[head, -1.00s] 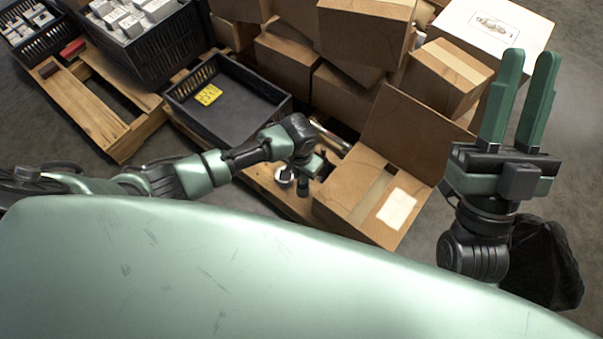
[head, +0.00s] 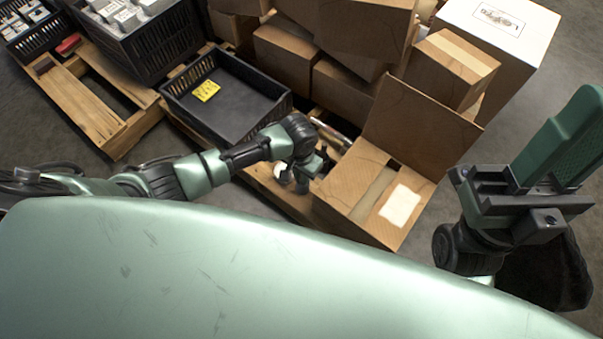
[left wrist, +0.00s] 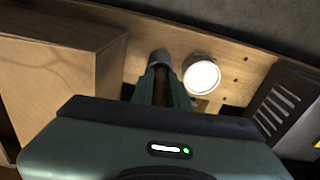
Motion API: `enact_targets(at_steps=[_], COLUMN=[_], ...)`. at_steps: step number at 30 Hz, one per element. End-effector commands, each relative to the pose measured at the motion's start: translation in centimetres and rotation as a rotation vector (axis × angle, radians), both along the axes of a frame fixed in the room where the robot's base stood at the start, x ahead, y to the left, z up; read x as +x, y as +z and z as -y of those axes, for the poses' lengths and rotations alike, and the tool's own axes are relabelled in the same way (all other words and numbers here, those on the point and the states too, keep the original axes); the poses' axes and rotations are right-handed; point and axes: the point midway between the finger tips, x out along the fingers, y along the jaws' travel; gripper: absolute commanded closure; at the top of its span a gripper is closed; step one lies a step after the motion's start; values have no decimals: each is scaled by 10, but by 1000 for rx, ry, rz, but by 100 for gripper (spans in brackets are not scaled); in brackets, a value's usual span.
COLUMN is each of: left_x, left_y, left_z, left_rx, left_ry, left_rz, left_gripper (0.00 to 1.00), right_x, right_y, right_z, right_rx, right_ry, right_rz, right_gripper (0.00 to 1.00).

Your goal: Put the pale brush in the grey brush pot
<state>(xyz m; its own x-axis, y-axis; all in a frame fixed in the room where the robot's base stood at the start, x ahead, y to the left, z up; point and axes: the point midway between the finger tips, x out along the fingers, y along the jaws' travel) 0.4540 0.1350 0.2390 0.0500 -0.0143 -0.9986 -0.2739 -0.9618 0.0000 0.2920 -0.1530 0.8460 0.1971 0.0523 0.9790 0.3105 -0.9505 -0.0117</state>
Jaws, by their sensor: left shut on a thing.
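My left gripper (head: 304,172) points down over the pallet beside the open cardboard box. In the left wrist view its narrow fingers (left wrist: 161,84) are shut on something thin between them. I take this to be the pale brush, but its shape is mostly hidden. A dark grey cylinder (left wrist: 160,58), probably the grey brush pot, stands just beyond the fingertips. I cannot tell whether the held thing is inside it. A round white-topped can (left wrist: 202,75) stands right beside it. My right gripper (head: 553,150) is raised at the right; its fingers overlap in the picture.
The open cardboard box (head: 345,188) stands close to the left gripper. A black crate (head: 235,130) with a yellow card lies behind left. Stacked cartons (head: 350,95) fill the back. A pallet (head: 88,113) holds another black crate. Grey floor is free at far right.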

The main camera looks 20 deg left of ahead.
Motion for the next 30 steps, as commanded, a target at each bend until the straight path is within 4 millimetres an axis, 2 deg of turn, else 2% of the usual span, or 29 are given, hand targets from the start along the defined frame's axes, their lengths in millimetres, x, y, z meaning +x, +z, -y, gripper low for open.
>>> enact_targets(at_steps=[6,7,9,30], left_x=[0,0,0,-1], left_y=[0,0,0,2], left_z=[0,0,0,0], left_rx=[0,0,0,0], left_ry=[0,0,0,0], left_rz=[0,0,0,-1], left_gripper=[100,79,60,59], right_x=[0,0,0,0], right_y=[0,0,0,4], right_z=[0,0,0,0], right_rx=[0,0,0,0], right_ry=[0,0,0,0], right_rz=[1,1,1,-1], right_gripper=[75,75,75,75])
